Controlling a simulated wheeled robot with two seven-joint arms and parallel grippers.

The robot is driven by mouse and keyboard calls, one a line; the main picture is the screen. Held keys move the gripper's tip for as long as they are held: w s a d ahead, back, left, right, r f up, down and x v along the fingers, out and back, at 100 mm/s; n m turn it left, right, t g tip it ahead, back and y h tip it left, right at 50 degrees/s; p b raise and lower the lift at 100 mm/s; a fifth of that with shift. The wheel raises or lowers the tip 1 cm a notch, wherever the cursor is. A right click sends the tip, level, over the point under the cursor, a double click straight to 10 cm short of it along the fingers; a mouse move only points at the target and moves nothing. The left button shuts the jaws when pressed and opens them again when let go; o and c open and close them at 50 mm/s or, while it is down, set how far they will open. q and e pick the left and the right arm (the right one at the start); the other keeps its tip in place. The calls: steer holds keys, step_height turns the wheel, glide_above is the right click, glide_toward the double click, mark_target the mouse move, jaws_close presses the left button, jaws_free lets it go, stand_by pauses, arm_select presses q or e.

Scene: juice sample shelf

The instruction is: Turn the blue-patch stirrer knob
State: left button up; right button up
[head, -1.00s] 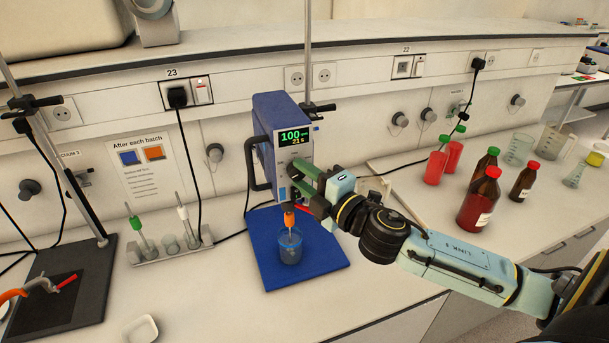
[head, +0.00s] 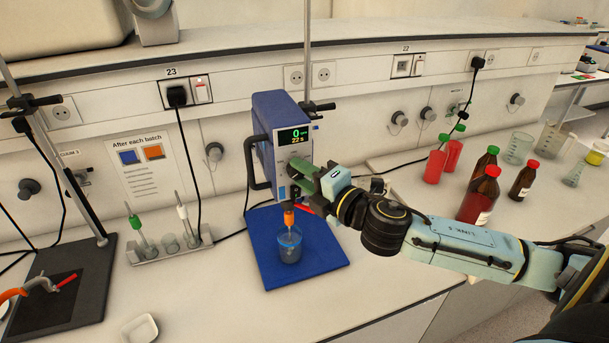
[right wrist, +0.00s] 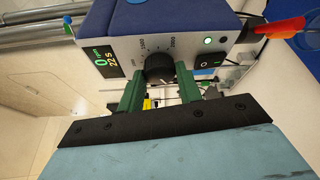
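The fingers look closed on the knob's sides. In the head view my right gripper (head: 307,180) hides the knob. An orange-topped stirring shaft (head: 288,218) reaches into a beaker of blue liquid (head: 290,246). My left gripper is out of view.
A notice (head: 143,165) with a blue and an orange patch hangs on the wall. A rack with probes (head: 172,248) stands left of the base plate. Red-capped brown bottles (head: 481,195) and beakers stand at the right. A dark stand (head: 62,285) is at far left.

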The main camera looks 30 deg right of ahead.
steer(key=o, duration=0.4)
steer(key=shift+c, duration=0.2)
steer(key=shift+s, duration=0.15)
steer(key=shift+s+d+f+b, duration=0.1)
steer(key=shift+s+b, duration=0.2)
steer(key=shift+s, duration=0.3)
steer(key=s+d, duration=0.1)
steer(key=s, duration=1)
steer(key=shift+s+d+r+p, duration=0.3)
steer(key=shift+s+d+r, duration=0.05)
steer(key=shift+s+d, duration=0.05)
